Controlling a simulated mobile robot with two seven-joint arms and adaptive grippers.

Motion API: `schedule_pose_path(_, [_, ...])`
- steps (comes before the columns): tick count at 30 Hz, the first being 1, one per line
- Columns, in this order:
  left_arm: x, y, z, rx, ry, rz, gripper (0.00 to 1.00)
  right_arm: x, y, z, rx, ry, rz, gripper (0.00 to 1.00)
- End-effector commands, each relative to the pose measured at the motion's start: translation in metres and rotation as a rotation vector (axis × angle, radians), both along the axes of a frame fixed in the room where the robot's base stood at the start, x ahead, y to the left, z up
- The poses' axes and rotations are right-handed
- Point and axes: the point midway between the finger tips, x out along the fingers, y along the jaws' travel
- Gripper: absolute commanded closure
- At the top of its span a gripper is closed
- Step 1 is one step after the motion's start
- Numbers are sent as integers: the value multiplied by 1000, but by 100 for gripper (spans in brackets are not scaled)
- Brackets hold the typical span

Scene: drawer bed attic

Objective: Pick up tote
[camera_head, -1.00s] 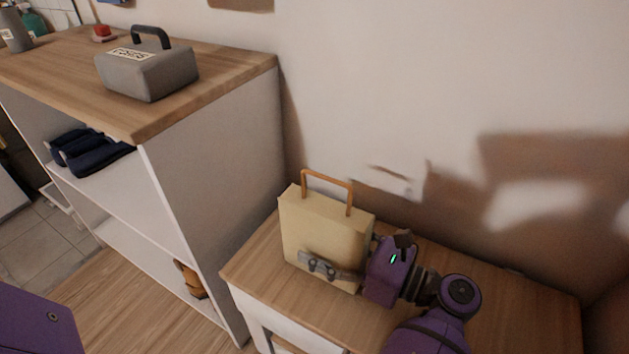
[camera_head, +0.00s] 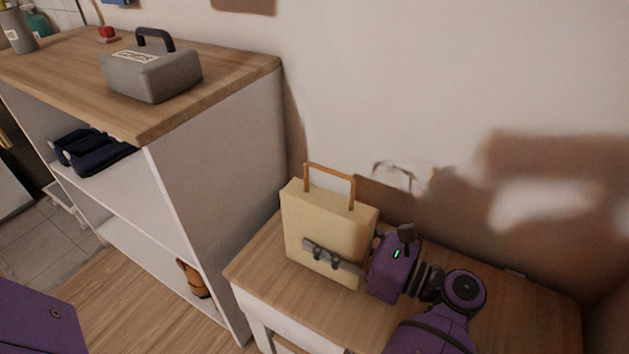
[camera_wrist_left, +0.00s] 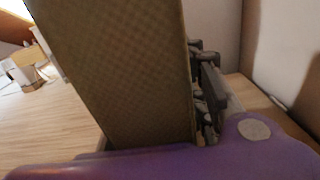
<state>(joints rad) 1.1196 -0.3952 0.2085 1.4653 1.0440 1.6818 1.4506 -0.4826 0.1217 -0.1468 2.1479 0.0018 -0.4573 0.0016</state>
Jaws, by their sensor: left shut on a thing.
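The tote (camera_head: 318,225) is a cream, box-shaped bag with a brown-orange handle on top. It is upright at the left end of the wooden side table (camera_head: 262,262). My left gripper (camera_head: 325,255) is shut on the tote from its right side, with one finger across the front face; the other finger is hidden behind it. Whether the tote's base clears the table is hard to tell. In the left wrist view the tote (camera_wrist_left: 125,75) fills the middle, with dark finger links (camera_wrist_left: 207,95) along its right edge. My right gripper is not in view.
A tall white shelf unit (camera_head: 215,190) stands close on the left, its wooden top higher than the table. A grey case (camera_head: 150,75) with a black handle sits on it. Dark blue items (camera_head: 92,152) lie on its shelf. The wall is close behind the tote.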

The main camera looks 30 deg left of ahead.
Motion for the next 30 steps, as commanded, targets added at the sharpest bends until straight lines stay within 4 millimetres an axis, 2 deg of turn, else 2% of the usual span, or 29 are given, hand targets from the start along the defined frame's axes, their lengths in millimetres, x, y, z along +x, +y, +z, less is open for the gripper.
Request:
schedule_pose_path(1, [1, -1, 15, -1, -12, -1, 98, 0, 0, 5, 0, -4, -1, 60])
schedule_pose_path(5, [2, -1, 48, -3, -15, -2, 98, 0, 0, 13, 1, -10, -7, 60])
schedule_pose_path(8, [2, -1, 80, -2, -16, -2, 98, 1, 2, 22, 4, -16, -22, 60])
schedule_pose_path(18, [1, -1, 192, -3, -16, -2, 98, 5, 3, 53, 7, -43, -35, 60])
schedule_pose_path(24, [1, -1, 237, -1, -12, -1, 98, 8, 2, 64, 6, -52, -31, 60])
schedule_pose_path(30, [1, -1, 259, -1, -8, -1, 98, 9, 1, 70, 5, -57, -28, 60])
